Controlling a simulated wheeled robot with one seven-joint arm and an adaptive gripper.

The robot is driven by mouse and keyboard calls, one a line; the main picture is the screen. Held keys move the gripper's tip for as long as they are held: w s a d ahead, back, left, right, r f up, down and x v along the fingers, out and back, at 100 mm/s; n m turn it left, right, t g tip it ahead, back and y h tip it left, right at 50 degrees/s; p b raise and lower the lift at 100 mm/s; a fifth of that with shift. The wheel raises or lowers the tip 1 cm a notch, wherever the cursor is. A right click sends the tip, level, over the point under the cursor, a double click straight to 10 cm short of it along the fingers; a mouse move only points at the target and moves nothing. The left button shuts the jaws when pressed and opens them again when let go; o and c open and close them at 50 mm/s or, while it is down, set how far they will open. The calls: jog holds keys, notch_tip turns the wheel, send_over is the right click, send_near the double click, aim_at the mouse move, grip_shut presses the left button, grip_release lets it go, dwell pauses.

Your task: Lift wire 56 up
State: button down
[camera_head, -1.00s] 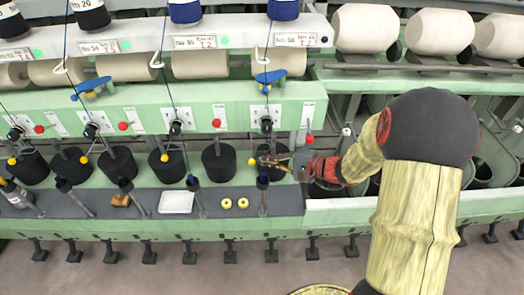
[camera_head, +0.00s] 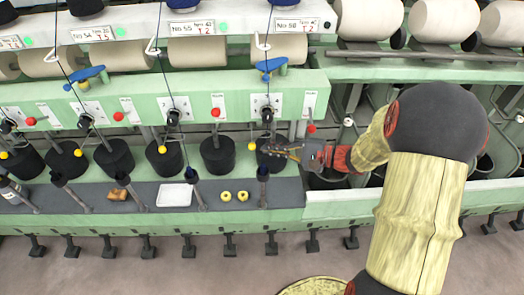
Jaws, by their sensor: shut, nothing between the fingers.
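The label No 56 (camera_head: 296,25) is on the white rail at the top. Below it, the thin dark wire (camera_head: 270,18) of that position runs down past a blue guide (camera_head: 270,66) to the white plate (camera_head: 266,105) on the green panel. Its lower course is too fine to follow. A yellow ball (camera_head: 252,146) hangs left of a black cylinder (camera_head: 270,160). My gripper (camera_head: 272,148) comes in from the right in front of that cylinder, its fingers shut and pointing left. A small gap separates the fingertips from the yellow ball.
Other stations with black cylinders (camera_head: 217,155) and red balls line the machine to the left. Big pale rolls (camera_head: 365,25) stand at upper right.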

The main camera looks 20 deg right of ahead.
jog(key=r+p+v, duration=0.1)
jog(key=v, duration=0.6)
jog(key=shift+d+r, duration=0.15)
jog(key=shift+d, duration=0.1)
jog(key=shift+s, duration=0.1)
